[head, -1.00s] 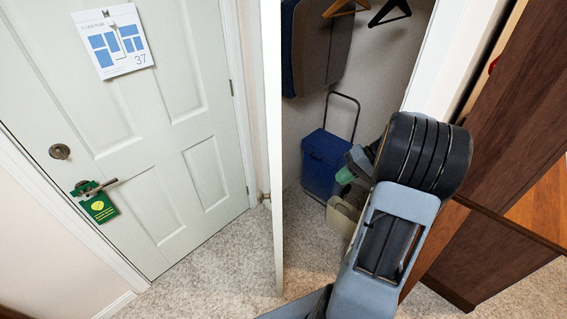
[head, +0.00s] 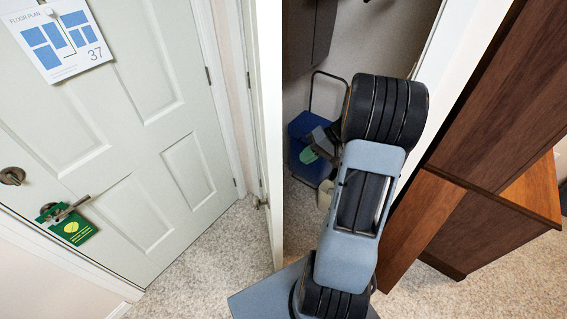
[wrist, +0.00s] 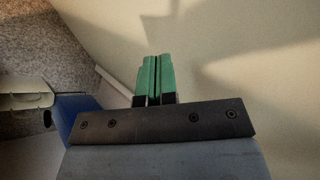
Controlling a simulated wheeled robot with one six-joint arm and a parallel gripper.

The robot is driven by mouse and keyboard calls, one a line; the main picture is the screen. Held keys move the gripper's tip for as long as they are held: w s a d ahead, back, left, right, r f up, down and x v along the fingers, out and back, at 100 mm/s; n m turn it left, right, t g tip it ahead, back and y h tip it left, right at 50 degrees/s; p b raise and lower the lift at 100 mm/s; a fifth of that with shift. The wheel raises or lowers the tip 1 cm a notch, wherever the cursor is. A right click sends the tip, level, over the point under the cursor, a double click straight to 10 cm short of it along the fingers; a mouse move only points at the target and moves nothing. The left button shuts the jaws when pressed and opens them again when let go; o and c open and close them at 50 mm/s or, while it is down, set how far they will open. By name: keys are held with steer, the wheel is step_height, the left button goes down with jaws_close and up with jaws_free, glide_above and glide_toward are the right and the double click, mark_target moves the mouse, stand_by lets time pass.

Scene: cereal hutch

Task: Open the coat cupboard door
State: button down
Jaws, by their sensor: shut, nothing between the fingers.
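The coat cupboard door (head: 268,140) is a white panel seen almost edge-on in the head view. It stands swung out from the cupboard, with the opening to its right. My gripper (head: 311,154) is inside the opening, right of the door's edge and apart from it in the picture. Its green fingers (wrist: 154,80) are shut together and empty in the wrist view, in front of a plain cream surface. My arm hides part of the cupboard's inside.
A blue bin (head: 303,130) with a wire handle stands inside the cupboard; it appears to show in the wrist view (wrist: 78,112). A pale door (head: 130,130) with a green tag (head: 73,228) is at left. A brown wooden cabinet (head: 490,110) is at right. Speckled floor (head: 232,245) lies between.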

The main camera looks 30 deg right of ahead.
steer(key=w+a+f+p, duration=0.2)
steer(key=a+f, duration=0.1)
steer(key=a, duration=0.3)
steer(key=shift+a, duration=0.4)
steer(key=shift+w, duration=0.1)
